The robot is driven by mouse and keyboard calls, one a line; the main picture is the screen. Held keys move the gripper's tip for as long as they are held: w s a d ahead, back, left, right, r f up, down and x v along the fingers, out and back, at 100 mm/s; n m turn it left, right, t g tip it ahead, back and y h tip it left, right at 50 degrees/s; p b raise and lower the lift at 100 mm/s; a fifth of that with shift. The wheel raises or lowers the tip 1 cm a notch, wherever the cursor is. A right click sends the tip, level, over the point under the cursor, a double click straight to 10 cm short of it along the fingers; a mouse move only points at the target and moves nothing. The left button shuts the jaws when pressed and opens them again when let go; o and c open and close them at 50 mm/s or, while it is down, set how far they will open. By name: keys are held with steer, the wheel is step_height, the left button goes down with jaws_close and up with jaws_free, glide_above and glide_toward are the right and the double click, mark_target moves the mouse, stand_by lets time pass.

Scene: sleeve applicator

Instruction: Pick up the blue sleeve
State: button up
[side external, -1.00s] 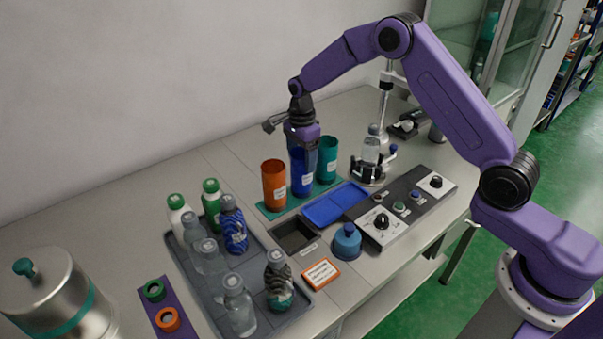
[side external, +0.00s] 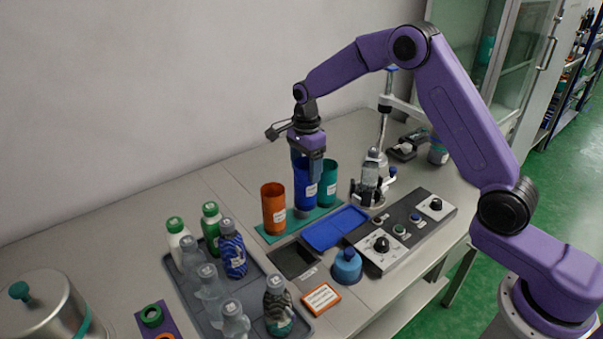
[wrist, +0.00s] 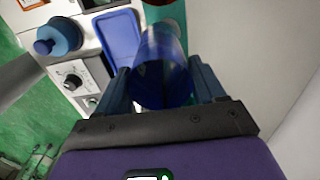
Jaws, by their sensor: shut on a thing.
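The blue sleeve (side external: 304,193) is upright in the side view, between the orange sleeve (side external: 273,210) and the teal sleeve (side external: 327,184). My gripper (side external: 308,164) points down from above and is shut on its upper part. A grey round piece shows under the blue sleeve's lower end, so the sleeve sits a little above the teal base strip (side external: 268,238). In the wrist view the translucent blue sleeve (wrist: 161,65) is between the two fingers of my gripper (wrist: 162,90).
A blue tray (side external: 334,228) lies just in front of the sleeves. A knob panel (side external: 405,232) and a clamp holder with a bottle (side external: 369,184) stand to the right. A grey tray (side external: 262,257) of several bottles is at left.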

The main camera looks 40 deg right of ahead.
steer(key=s+d+r, duration=0.1)
steer(key=s+r, duration=0.7)
steer(key=s, duration=0.4)
steer(key=shift+s+d, duration=0.15)
steer(key=shift+d, duration=0.05)
steer(key=shift+r, duration=0.1)
steer(key=shift+r, duration=1.25)
